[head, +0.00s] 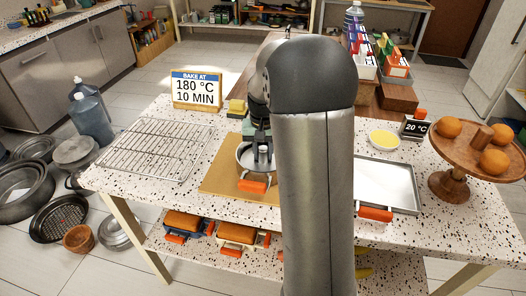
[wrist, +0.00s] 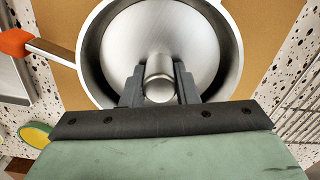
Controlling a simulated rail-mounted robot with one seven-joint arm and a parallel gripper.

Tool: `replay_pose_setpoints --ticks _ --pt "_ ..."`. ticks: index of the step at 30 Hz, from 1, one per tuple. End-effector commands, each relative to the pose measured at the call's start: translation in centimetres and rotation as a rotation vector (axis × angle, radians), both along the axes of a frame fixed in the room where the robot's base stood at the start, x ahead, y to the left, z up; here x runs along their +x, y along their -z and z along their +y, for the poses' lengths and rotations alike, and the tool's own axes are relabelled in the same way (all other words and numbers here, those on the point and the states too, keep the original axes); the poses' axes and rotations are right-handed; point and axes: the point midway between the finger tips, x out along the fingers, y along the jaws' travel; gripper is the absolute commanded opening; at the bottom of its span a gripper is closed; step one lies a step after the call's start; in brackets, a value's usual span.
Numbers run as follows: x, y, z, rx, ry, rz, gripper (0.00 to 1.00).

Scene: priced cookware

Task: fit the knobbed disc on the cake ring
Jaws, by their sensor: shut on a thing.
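The cake ring (head: 243,156) is a round silver metal wall on the brown board, largely behind my arm in the head view. In the wrist view its rim (wrist: 234,50) curves around the knobbed disc (wrist: 160,35), a smooth silver plate. The disc lies within the ring's outline, with a dark gap showing at the sides. I cannot tell its height against the rim or whether it is seated. My gripper (wrist: 160,88) points down over the ring, its two dark fingers shut on the disc's short round knob. In the head view the gripper (head: 262,165) is partly hidden.
The brown board (head: 215,180) lies on a speckled table. A wire rack (head: 150,148) is to the left, a bake sign (head: 197,88) and a yellow sponge (head: 237,107) behind. A tray (head: 390,185), yellow dish (head: 384,140) and wooden stand with oranges (head: 450,182) are to the right.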

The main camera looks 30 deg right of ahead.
Motion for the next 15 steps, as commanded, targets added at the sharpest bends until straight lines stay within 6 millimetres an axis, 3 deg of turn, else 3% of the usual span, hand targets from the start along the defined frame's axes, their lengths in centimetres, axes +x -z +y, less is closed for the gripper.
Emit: replay_pose_setpoints --ticks 15 --pt "0.0 1.2 0.0 0.0 0.0 0.001 0.04"
